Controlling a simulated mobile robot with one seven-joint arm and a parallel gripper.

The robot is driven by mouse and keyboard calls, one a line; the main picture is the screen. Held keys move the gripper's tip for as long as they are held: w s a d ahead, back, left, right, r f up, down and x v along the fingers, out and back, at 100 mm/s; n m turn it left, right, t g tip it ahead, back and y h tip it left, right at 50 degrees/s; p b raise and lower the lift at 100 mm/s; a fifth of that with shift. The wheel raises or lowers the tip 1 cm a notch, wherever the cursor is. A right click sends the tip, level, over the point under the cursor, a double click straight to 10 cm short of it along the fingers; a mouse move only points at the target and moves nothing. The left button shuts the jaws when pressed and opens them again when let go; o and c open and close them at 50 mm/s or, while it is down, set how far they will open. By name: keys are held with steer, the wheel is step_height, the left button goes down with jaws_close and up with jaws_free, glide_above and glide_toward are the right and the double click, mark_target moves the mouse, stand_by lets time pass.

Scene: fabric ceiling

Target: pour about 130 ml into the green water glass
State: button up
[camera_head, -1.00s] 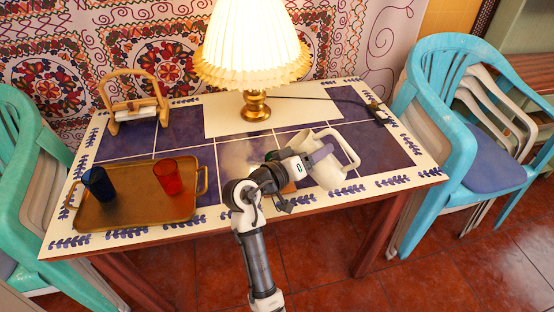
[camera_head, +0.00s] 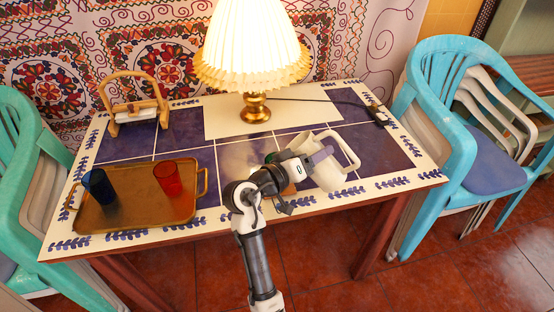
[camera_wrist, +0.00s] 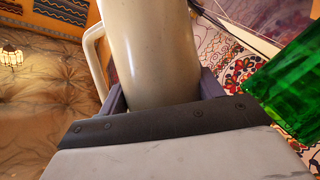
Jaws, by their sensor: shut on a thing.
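A cream pitcher (camera_head: 329,174) with a side handle is held tilted over the front right of the table. My gripper (camera_head: 318,156) is shut on the pitcher's body. In the wrist view the pitcher (camera_wrist: 155,60) fills the middle between the fingers, with its handle on the left. The green water glass (camera_wrist: 290,90) shows at the right edge of the wrist view, partly cut off. In the head view the glass is mostly hidden behind my gripper and wrist. The pitcher's contents and the level in the glass cannot be seen.
A brass tray (camera_head: 130,217) at the left holds a blue glass (camera_head: 98,186) and a red glass (camera_head: 168,178). A wooden holder (camera_head: 135,105) stands back left. Chairs flank the table.

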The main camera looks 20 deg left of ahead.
mark_target(330, 167)
stand_by(0.8)
steer(key=shift+d+f+m+y+b, duration=0.2)
steer(key=shift+f+m+y+b, duration=0.1)
steer(key=shift+f+m+b, duration=0.25)
steer(key=shift+d+f+m+g+y, duration=0.15)
steer(key=shift+d+m+g+y, duration=0.2)
steer(key=shift+d+m, duration=0.25)
steer(key=shift+d+f+m+g+y, duration=0.15)
steer(key=shift+d+m+g+y, duration=0.15)
steer(key=shift+d+m, duration=0.3)
steer(key=shift+d+m+g+y, duration=0.25)
steer(key=shift+d+m+y, duration=0.25)
steer(key=shift+m, duration=0.25)
steer(key=shift+d+f+m+y, duration=0.35)
steer(key=shift+d+m+y, duration=0.15)
steer(key=shift+m, duration=0.3)
